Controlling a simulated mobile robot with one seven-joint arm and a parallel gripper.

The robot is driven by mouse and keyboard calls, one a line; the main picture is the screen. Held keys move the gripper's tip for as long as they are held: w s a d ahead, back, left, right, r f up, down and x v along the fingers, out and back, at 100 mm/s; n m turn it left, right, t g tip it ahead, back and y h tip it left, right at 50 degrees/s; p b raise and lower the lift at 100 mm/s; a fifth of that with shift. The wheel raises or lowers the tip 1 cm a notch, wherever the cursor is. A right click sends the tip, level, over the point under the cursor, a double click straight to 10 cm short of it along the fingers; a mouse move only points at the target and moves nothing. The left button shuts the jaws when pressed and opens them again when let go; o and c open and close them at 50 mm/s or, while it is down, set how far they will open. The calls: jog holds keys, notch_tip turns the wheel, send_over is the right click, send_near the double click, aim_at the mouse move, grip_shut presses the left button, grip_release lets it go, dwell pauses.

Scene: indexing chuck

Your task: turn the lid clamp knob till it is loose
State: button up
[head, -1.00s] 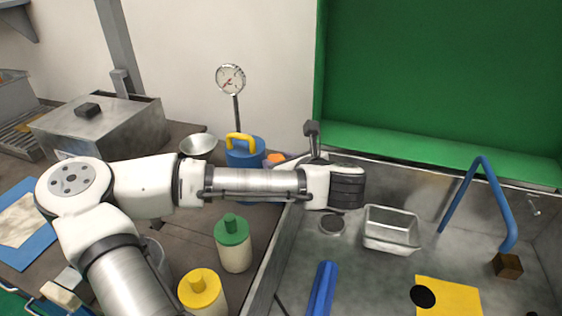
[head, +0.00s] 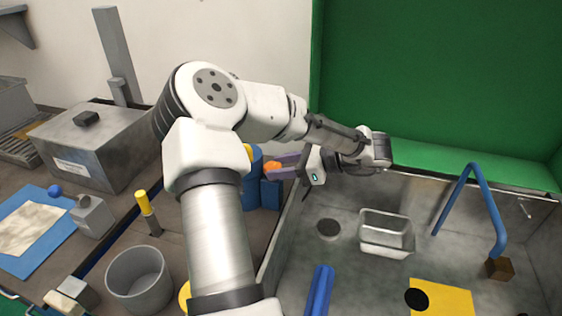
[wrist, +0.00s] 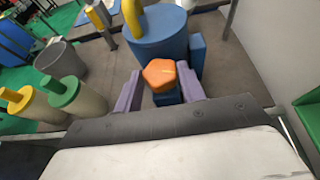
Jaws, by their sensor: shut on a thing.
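The orange five-sided clamp knob (wrist: 160,75) sits on a small blue block beside a blue round vessel (wrist: 158,38) with a yellow handle (wrist: 133,16). My gripper (wrist: 160,72) has its two purple fingers on either side of the knob, shut on it. In the head view the knob (head: 274,165) shows between the purple fingers at the right side of the blue vessel (head: 257,168). My arm hides much of the vessel there. Whether the clamp is tight or loose cannot be seen.
A metal basin with a small steel tray (head: 387,222) and a blue bent pipe (head: 455,205) lies to the right. A grey bucket (head: 138,272) stands on the bench. In the wrist view, green-capped (wrist: 65,92) and yellow-capped (wrist: 18,100) bottles stand at left.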

jog(key=n+g+p, duration=0.2)
jog(key=p, duration=0.1)
jog(key=n+g+p, duration=0.1)
jog(key=g+p, duration=0.1)
jog(key=shift+w+d+r+y, duration=0.15)
jog(key=shift+w+r+y, duration=0.15)
jog(key=shift+w+r, duration=0.1)
jog(key=n+g+p, duration=0.1)
jog(key=p, duration=0.1)
jog(key=n+g+p, duration=0.2)
jog(key=shift+w+f+g+h, duration=0.2)
jog(key=shift+f+g+h, duration=0.1)
jog(key=shift+f+h, duration=0.1)
jog(key=shift+f, duration=0.1)
jog(key=o, duration=1)
jog(key=shift+c, duration=0.2)
